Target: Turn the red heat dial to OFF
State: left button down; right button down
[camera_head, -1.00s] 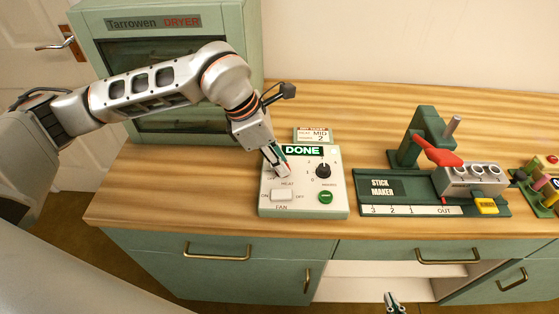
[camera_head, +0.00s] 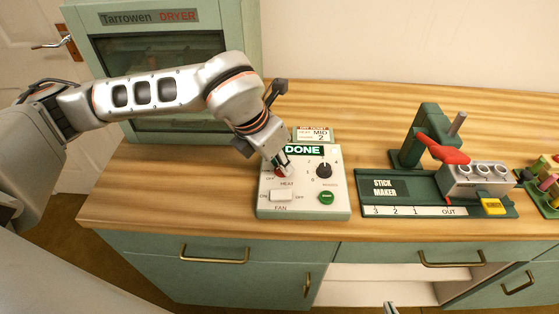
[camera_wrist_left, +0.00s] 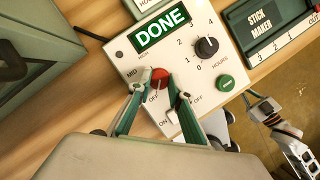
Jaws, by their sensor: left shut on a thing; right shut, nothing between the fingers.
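The red heat dial (camera_wrist_left: 160,76) sits on the pale control panel (camera_wrist_left: 118,48), with the labels MID and OFF beside it. Its pointer is too small to read for certain. My left gripper (camera_wrist_left: 157,86) is shut on the dial, one green-padded finger on each side. In the head view, the left gripper (camera_head: 281,168) comes down on the panel and mostly hides the red dial (camera_head: 280,172). My right gripper (camera_head: 390,307) is shut and empty at the bottom edge of the head view, in front of the cabinet.
The panel also has a black hours dial (camera_head: 324,171), a green button (camera_head: 327,197), a white fan switch (camera_head: 281,195) and a DONE display (camera_head: 303,150). The dryer (camera_head: 163,60) stands behind left. The stick maker (camera_head: 420,190) stands right, with bare worktop between.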

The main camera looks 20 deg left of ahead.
pick_arm(q)
jog(key=shift+r, duration=0.1)
dwell(0.3)
jog(key=c, duration=1.8)
grip_release()
jog(key=shift+c, duration=0.2)
jog(key=v, duration=1.2)
jog(key=shift+s, duration=0.1)
